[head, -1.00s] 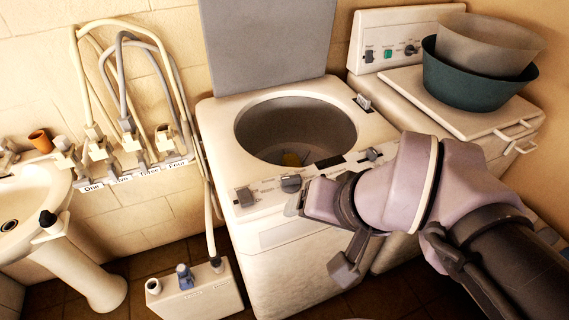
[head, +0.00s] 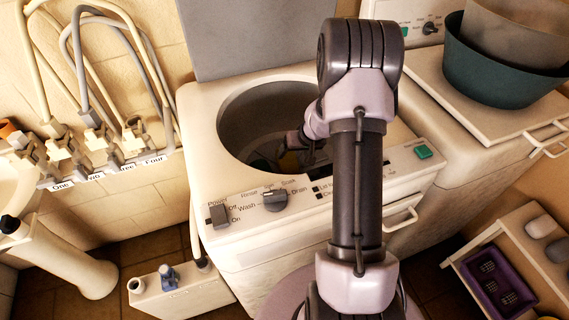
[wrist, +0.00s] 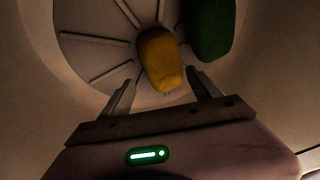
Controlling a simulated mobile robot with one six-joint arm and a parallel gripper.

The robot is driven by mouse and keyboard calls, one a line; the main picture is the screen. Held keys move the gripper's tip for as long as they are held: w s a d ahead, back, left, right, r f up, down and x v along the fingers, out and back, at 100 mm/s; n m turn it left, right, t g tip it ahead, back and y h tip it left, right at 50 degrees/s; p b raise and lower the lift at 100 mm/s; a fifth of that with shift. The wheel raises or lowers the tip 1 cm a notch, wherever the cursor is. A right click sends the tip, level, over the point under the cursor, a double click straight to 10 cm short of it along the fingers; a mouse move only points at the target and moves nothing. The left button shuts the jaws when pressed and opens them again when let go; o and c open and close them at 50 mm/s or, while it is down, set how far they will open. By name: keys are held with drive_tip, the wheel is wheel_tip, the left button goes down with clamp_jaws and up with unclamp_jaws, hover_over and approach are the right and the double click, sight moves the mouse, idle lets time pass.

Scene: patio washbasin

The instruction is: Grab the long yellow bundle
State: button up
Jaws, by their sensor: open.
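The yellow bundle (wrist: 158,60) lies at the bottom of the washer drum, a rounded oblong shape seen in the wrist view. In the head view only a bit of the yellow bundle (head: 290,161) shows inside the drum, partly hidden by my arm. My gripper (wrist: 161,84) is inside the drum, open, with its two fingers apart on either side of the bundle's near end. I cannot tell how far above the bundle the fingertips are. Nothing is held. A dark green bundle (wrist: 210,28) lies just right of the yellow one.
The drum wall (wrist: 265,50) curves closely around my gripper. The washer's control panel (head: 270,200) is at the front. A teal basin (head: 500,75) stands on the machine at right. A shelf with a purple basket (head: 497,283) is at lower right.

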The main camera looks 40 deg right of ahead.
drive_tip(key=x, duration=0.2)
drive_tip(key=b+x, duration=0.1)
drive_tip(key=x, duration=0.3)
drive_tip(key=shift+s+a+f+b, duration=0.1)
drive_tip(key=shift+a+f+b, duration=0.05)
drive_tip(key=shift+a+b, duration=0.2)
drive_tip(key=shift+d+f, duration=0.1)
drive_tip(key=shift+f, duration=0.1)
drive_tip(key=shift+r, duration=0.1)
drive_tip(key=shift+c, duration=0.6)
drive_tip(key=c, duration=1.3)
wheel_tip(320, 180, up, 11)
drive_tip(key=p, duration=0.6)
drive_tip(key=shift+c, duration=0.2)
wheel_tip(320, 180, up, 18)
drive_tip(key=p, duration=1.8)
hover_over(290, 158)
drive_tip(key=shift+w, duration=0.3)
